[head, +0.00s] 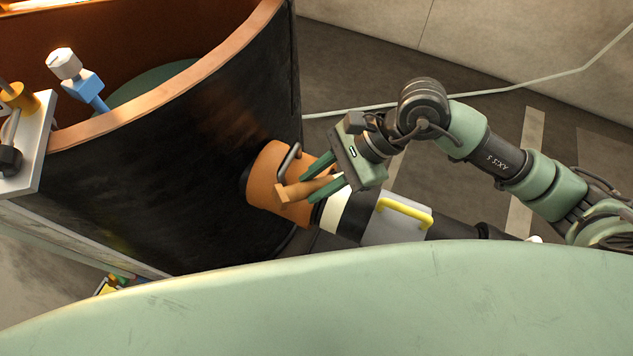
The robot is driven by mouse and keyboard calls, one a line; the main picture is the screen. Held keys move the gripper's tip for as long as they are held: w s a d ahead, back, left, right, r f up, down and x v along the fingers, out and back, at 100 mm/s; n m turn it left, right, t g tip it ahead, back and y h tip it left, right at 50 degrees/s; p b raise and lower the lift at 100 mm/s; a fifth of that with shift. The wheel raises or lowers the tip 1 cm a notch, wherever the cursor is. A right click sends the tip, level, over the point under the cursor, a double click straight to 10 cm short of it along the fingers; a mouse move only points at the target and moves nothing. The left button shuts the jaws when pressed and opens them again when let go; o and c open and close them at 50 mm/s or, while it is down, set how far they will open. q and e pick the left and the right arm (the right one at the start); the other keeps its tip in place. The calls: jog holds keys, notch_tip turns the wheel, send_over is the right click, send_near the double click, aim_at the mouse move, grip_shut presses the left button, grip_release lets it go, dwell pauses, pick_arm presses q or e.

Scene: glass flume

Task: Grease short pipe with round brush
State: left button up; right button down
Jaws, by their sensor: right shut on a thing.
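The short pipe (264,172) is an orange-brown stub on the side of a large dark vessel (190,150), with a dark curved handle at its outer end. My right gripper (307,184) is beside the outer end of this pipe. Its green fingers are shut on a brown, wood-coloured piece (287,194), which looks like the round brush. Its bristles cannot be made out. I cannot tell whether the piece touches the pipe or only overlaps it in the view. My left gripper is not in view.
A grey section with a yellow handle (404,211) lies just below my right gripper, on a dark pipe. A blue and white fitting (82,80) stands at the vessel's copper-coloured rim. A white block (28,142) sits at far left. Open floor (340,65) lies behind.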

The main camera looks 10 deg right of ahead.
jog(key=shift+r, duration=0.9)
